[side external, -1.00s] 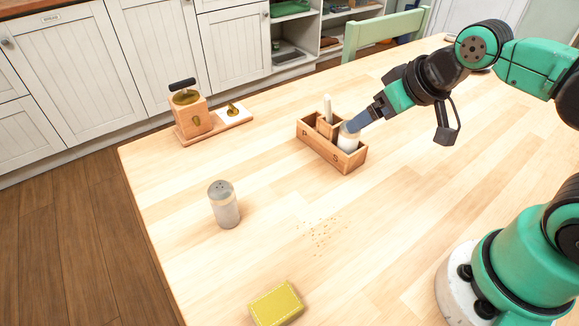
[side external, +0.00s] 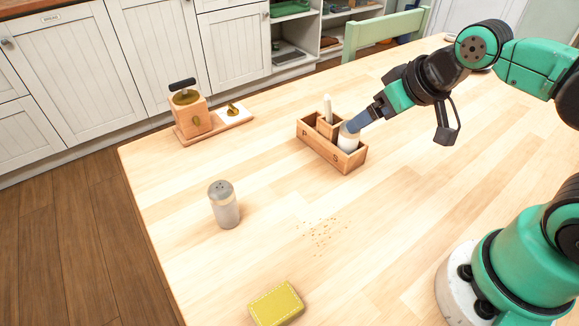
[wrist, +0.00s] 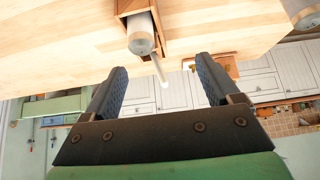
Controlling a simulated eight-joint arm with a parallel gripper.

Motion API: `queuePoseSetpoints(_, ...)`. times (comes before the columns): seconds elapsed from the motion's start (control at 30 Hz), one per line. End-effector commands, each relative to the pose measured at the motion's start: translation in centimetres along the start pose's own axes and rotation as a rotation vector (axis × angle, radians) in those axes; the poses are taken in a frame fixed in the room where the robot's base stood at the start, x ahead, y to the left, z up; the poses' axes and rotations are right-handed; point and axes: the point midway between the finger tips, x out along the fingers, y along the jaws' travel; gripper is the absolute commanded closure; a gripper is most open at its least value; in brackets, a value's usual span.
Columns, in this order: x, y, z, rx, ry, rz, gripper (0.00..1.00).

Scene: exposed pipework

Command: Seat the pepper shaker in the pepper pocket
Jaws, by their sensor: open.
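The pepper shaker, a grey cylinder with a holed metal top (side external: 224,205), stands upright on the table at left, well away from my gripper. The wooden caddy (side external: 318,149) has a pocket marked P at its left end and one marked S at its right end. A white shaker (side external: 348,140) stands in the S pocket; it also shows in the wrist view (wrist: 141,36). The P pocket looks empty, though its inside is partly hidden. My gripper (side external: 353,125) is by the white shaker's top; in the wrist view its fingers (wrist: 161,66) are apart with nothing gripped.
A wooden stand with a box-like mill (side external: 192,118) sits at the back left. A yellow sponge (side external: 276,304) lies near the front edge. Crumbs (side external: 325,232) are scattered mid-table. A white upright post (side external: 328,108) rises from the caddy. Bare tabletop separates the pepper shaker and caddy.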

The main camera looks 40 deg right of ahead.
Motion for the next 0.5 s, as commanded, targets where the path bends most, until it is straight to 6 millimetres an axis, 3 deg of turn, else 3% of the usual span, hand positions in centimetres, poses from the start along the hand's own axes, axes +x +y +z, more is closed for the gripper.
queuePoseSetpoints(0.1,0.00,0.00,0.00,0.000,0.000,0.000,0.17)
queuePoseSetpoints(0.13,0.00,0.00,0.00,0.000,0.000,0.000,0.11)
queuePoseSetpoints(0.5,0.00,-0.90,-0.80,-0.028,-0.025,-0.019,0.11)
